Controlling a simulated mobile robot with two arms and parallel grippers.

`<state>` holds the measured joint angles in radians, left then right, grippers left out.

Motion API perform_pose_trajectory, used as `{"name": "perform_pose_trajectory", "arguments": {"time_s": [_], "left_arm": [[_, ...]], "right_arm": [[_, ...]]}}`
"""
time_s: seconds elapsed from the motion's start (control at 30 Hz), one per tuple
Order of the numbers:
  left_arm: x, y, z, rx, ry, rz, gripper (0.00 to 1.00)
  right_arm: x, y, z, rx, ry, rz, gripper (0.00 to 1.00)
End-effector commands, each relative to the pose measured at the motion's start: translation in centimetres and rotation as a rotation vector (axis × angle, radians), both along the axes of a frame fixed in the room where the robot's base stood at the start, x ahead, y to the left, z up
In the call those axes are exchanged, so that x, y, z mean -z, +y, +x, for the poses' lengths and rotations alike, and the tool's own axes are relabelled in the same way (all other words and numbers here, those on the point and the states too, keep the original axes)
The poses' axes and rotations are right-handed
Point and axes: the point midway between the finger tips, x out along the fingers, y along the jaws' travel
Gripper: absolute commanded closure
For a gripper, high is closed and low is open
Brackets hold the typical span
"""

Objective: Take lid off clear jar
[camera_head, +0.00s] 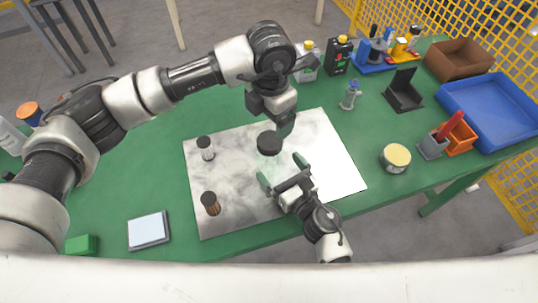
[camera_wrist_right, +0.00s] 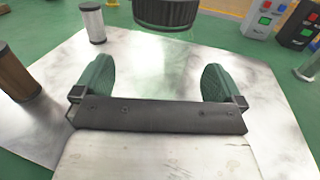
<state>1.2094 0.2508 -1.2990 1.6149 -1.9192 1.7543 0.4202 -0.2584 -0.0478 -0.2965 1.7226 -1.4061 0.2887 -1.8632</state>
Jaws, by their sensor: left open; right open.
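The clear jar shows mainly as its dark round lid (camera_head: 269,143) on the metal sheet; its see-through body is hard to make out. In the right wrist view the ribbed dark lid (camera_wrist_right: 166,12) is cut by the top edge, with the faint clear body below it. My right gripper (camera_head: 281,172) is open in front of the jar. Its green fingers (camera_wrist_right: 155,75) are spread with nothing between them, and the jar is beyond them.
The metal sheet (camera_head: 230,205) lies on the green table. Two dark-lidded jars stand left of the clear jar, one pale (camera_head: 206,153) and one brown (camera_head: 211,208). A round tin (camera_head: 395,158), a blue tray (camera_head: 490,110) and a brown box (camera_head: 459,61) are to the right.

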Motion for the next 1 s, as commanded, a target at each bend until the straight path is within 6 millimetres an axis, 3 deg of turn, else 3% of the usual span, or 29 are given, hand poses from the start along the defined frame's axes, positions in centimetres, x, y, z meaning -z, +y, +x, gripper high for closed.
{"name": "perform_pose_trajectory", "arguments": {"time_s": [0.1, 0.3, 0.7, 1.0], "left_arm": [[0.0, 0.0, 0.0, 0.000, 0.001, -0.001, 0.16], [0.0, 0.0, 0.0, 0.000, 0.001, -0.001, 0.16], [0.0, 0.0, 0.0, 0.001, 0.000, -0.001, 0.16], [0.0, 0.0, 0.0, 0.001, 0.000, -0.001, 0.16]], "right_arm": [[-0.1, 1.2, 1.8, 0.000, 0.000, 0.001, 0.00], [0.0, 2.3, 3.7, 0.001, 0.001, 0.001, 0.00], [0.0, 2.6, 4.1, 0.001, 0.002, 0.001, 0.02], [0.0, 2.6, 4.1, 0.001, 0.001, 0.000, 0.47]]}}
